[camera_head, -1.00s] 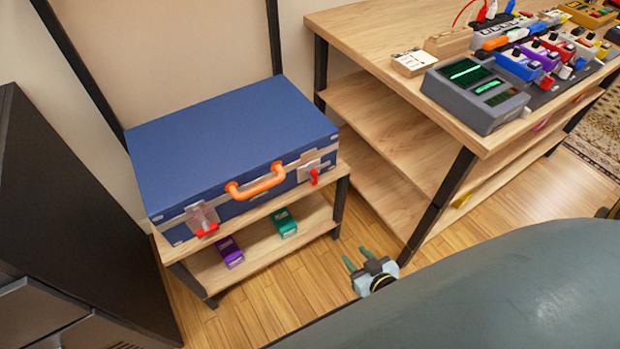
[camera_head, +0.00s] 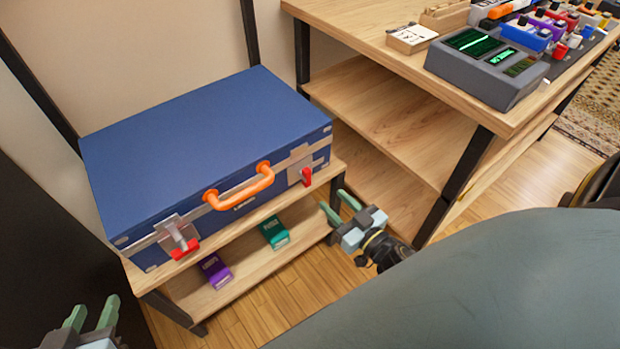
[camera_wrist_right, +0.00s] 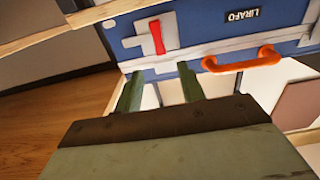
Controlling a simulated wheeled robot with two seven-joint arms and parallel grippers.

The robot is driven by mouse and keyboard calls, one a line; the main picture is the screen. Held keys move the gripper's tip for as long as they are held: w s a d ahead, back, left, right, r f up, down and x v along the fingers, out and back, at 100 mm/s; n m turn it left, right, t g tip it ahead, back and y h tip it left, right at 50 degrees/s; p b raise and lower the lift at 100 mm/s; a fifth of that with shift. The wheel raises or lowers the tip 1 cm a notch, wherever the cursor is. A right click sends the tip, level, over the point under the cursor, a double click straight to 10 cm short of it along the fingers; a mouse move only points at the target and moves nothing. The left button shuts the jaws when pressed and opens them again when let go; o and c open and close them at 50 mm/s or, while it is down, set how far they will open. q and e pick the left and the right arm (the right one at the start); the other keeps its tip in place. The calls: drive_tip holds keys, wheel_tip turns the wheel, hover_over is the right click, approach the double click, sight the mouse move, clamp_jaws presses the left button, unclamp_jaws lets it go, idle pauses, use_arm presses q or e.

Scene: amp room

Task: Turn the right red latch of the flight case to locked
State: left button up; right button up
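The blue flight case (camera_head: 205,145) lies closed on the upper wooden shelf in the head view, its orange handle (camera_head: 238,193) at the front. The right red latch (camera_head: 306,177) stands near the case's right front corner. It also shows as a red bar (camera_wrist_right: 157,37) on a silver plate in the right wrist view. The left red latch (camera_head: 185,249) lies across at the left front. My right gripper (camera_head: 337,206) is open and empty, apart from and to the right of the right latch. My left gripper (camera_head: 92,314) is open and empty at the lower left.
A purple box (camera_head: 215,270) and a green box (camera_head: 273,232) sit on the lower shelf. A wooden desk (camera_head: 370,30) with a grey device (camera_head: 487,68) stands at right, its leg (camera_head: 465,170) near my right arm. A dark cabinet (camera_head: 40,220) stands at left.

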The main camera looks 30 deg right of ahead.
sight(309, 176)
drive_tip(key=w, duration=0.2)
drive_tip(key=w+b, duration=0.1)
drive_tip(key=w, duration=0.2)
drive_tip(key=shift+w+a+f, duration=0.1)
drive_tip(key=shift+a, duration=0.1)
drive_tip(key=w+b, duration=0.1)
drive_tip(key=w, duration=0.3)
drive_tip(key=shift+w+a+b, duration=0.2)
drive_tip(key=shift+w+b, duration=0.05)
drive_tip(key=shift+b, duration=0.1)
use_arm(q)
wheel_tip(309, 176, up, 12)
drive_tip(key=w+d+t+h, duration=0.2)
drive_tip(key=d+t+h, duration=0.1)
drive_tip(key=t, duration=0.5)
drive_tip(key=shift+f, duration=0.2)
use_arm(e)
drive_tip(key=shift+w, duration=0.3)
clamp_jaws()
